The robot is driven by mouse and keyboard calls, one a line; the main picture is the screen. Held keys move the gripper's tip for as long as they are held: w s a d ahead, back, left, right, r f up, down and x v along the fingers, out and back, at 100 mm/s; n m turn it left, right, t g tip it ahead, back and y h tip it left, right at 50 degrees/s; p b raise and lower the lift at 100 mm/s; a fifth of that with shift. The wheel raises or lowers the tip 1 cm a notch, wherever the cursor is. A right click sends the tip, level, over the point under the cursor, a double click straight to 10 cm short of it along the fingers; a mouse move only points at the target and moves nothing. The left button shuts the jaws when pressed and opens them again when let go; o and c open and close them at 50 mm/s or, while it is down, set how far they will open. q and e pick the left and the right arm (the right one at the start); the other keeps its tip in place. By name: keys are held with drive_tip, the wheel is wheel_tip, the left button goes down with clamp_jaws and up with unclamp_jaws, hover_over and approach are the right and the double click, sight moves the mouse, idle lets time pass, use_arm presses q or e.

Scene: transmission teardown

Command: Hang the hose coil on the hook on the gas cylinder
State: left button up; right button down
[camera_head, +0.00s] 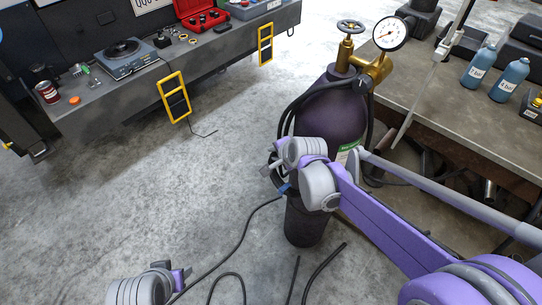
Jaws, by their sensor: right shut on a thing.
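The gas cylinder (325,112), dark purple with a brass valve and a round gauge (389,33), stands upright beside the right-hand bench. Black hose (287,112) arcs around its upper part; the hook cannot be made out. My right gripper (272,170) is in front of the cylinder's left side, shut on the black hose, with its fingers partly hidden by my wrist. A blue piece (284,188) shows just below it. Loose hose (236,248) runs from there down across the floor. My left gripper (168,273) is low at the bottom left, away from the cylinder; its fingers are unclear.
The right-hand bench (450,105) holds blue bottles (511,80) and dark boxes. The left-hand bench (108,98) carries a scale (124,57), a red case (200,17) and small parts. Hose lengths (325,268) lie at the front. The floor between the benches is mostly clear.

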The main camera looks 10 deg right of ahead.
drive_tip(key=shift+w+d, duration=0.5)
drive_tip(key=shift+d, duration=0.15)
drive_tip(key=shift+w+d+f+b, duration=0.15)
drive_tip(key=shift+d+f+b, duration=0.05)
drive_tip(key=shift+f+b, duration=0.25)
drive_tip(key=shift+w+d+f+b, duration=0.2)
drive_tip(key=shift+f+b, duration=0.1)
drive_tip(key=shift+f, duration=0.4)
drive_tip(key=shift+s+f, duration=0.15)
